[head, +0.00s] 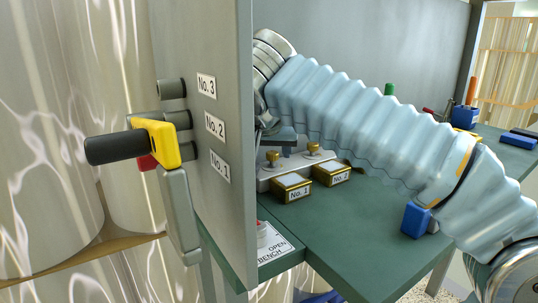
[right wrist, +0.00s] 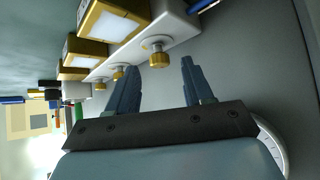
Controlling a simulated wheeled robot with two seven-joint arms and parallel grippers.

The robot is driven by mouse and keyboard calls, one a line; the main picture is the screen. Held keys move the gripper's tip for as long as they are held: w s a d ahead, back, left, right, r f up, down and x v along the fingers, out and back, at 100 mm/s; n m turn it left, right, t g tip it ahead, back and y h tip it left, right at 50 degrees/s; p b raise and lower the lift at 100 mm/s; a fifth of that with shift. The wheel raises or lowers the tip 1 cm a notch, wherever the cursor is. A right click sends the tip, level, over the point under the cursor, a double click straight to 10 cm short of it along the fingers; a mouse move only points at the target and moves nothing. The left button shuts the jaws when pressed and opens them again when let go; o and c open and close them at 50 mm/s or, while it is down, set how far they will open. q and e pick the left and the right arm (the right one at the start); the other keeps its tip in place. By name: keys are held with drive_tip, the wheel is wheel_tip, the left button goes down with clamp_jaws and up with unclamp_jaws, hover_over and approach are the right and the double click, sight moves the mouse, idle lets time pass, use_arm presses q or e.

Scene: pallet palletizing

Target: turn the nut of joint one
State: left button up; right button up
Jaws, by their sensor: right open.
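Brass boxes labelled No. 1 (head: 292,187) and No. 2 (head: 332,174) sit along a pale rail on the green bench. A brass nut (head: 272,158) stands on the rail behind box No. 1, and another nut (head: 313,149) behind box No. 2. In the right wrist view, my right gripper (right wrist: 160,73) is open and empty. The nearest nut (right wrist: 159,56) shows between and just beyond its fingertips, with a gap on each side. In the head view my sleeved right arm hides much of the gripper. My left gripper is in neither view.
A grey upright panel (head: 228,100) labelled No. 1 to No. 3 stands left of the boxes, close to my right wrist. A yellow, black-gripped handle (head: 160,140) sticks out on its left. A blue block (head: 415,221) lies right.

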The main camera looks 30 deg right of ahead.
drive_tip(key=shift+x, duration=1.15)
clamp_jaws()
drive_tip(key=shift+s+d+n+t+y+b, duration=0.1)
drive_tip(key=shift+d+n+t+y+b, duration=0.1)
drive_tip(key=shift+n+t+y+b, duration=0.35)
drive_tip(key=shift+d+n+y, duration=0.1)
drive_tip(key=shift+n+y, duration=0.45)
drive_tip(key=shift+n, duration=0.5)
unclamp_jaws()
